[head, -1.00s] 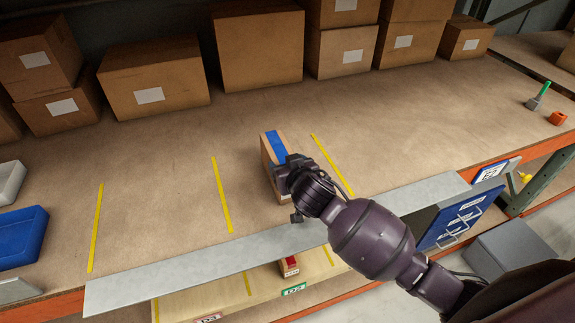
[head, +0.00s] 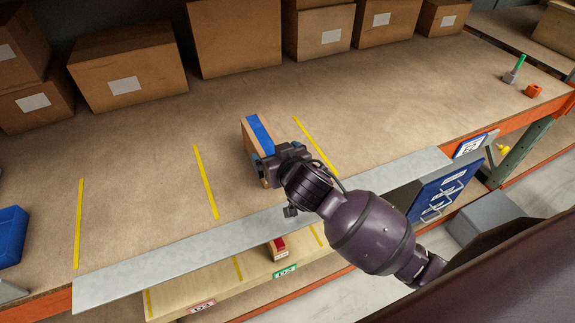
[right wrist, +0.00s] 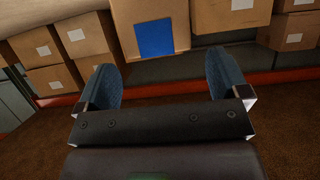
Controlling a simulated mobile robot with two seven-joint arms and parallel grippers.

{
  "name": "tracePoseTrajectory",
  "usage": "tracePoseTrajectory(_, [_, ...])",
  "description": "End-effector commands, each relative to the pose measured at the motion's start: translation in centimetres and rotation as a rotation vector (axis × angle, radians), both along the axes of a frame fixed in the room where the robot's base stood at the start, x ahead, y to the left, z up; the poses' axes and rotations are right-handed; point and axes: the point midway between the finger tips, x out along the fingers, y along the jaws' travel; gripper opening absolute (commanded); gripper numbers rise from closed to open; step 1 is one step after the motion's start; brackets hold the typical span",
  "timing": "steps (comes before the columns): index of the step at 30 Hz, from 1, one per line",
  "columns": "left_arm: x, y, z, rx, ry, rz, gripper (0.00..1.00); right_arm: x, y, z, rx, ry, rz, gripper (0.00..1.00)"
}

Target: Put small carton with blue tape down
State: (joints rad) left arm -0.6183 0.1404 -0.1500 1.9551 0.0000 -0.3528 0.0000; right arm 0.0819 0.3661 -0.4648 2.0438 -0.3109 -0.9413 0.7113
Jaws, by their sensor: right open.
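The small carton with blue tape (head: 251,143) stands upright on the brown shelf top, between two yellow lines. A blue strip runs along its top; in the right wrist view the carton (right wrist: 122,30) shows a blue patch on its near face. My right gripper (head: 272,160) is open at the carton's near side, and its body hides the lower near part. In the right wrist view my gripper's fingers (right wrist: 162,72) are wide apart, with the carton ahead between them; I cannot tell whether either finger touches it. My left gripper is not in view.
Large cartons (head: 130,80) line the back of the shelf top. A grey metal strip (head: 180,245) runs along the front edge. A blue bin (head: 10,237) is at left, and small green and orange items (head: 533,90) at far right.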

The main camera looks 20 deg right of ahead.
Motion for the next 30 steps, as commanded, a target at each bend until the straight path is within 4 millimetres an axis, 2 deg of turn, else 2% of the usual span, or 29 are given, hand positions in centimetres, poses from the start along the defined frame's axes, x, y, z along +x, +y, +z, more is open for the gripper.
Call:
tracePoseTrajectory(6, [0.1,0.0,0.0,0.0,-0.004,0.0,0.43,-3.6,-0.1,1.4,0.003,0.0,-0.001,0.93])
tracePoseTrajectory(12, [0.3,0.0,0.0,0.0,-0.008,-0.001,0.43,-5.7,-0.2,2.3,0.001,0.0,-0.002,0.93])
tracePoseTrajectory(18, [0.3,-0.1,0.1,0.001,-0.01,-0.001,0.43,-6.5,-0.3,2.7,0.0,0.0,-0.001,0.93])
tracePoseTrajectory(30, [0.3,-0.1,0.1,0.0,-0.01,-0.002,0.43,-6.5,-0.3,2.7,0.0,0.0,-0.001,0.93])
